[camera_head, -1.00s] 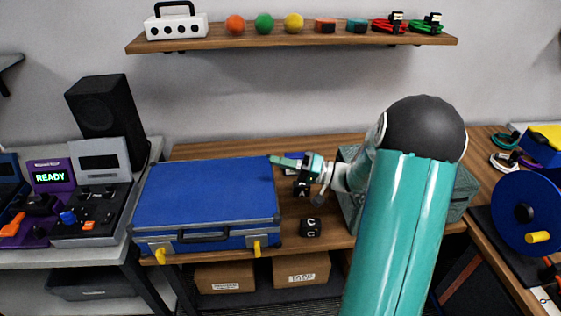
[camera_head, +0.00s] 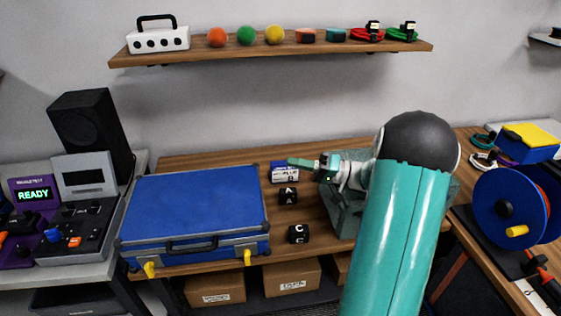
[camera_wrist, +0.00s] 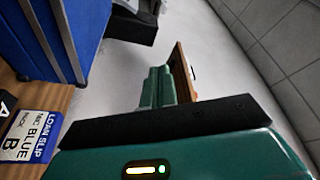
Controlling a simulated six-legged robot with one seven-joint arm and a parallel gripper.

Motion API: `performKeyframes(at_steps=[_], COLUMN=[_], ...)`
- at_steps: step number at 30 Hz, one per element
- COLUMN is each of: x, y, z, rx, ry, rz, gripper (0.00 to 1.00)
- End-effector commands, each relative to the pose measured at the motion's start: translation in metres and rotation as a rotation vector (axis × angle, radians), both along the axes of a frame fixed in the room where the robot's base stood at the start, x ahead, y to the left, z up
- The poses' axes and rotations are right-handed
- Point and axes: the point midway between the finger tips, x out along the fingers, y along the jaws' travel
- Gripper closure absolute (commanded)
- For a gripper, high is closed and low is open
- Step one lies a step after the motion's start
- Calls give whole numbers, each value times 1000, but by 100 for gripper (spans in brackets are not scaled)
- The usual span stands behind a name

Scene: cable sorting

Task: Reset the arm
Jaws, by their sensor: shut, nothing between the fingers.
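My gripper (camera_head: 301,163) is shut and empty in the head view. It points left above the wooden table (camera_head: 225,153), over the area near the loan slip. In the wrist view its teal fingers (camera_wrist: 158,87) lie together with nothing between them. My teal arm with its dark grey joint covers the right part of the table in the head view.
A closed blue case (camera_head: 195,205) lies left on the table. A loan slip (camera_head: 285,172) and black blocks marked A (camera_head: 288,196) and C (camera_head: 298,234) lie right of it. A grey-green bin (camera_head: 345,215) is partly behind my arm. A blue reel (camera_head: 508,205) stands far right.

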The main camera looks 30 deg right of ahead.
Motion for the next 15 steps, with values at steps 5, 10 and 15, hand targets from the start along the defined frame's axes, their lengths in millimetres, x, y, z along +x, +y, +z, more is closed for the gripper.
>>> performKeyframes(at_steps=[5, 10, 15], x=[-4, -4, -4], y=[-10, -10, 14], z=[-4, -4, 2], rx=[0, -1, -32], ry=[0, 0, 55], rz=[1, 2, 56], gripper=[100, 100, 100])
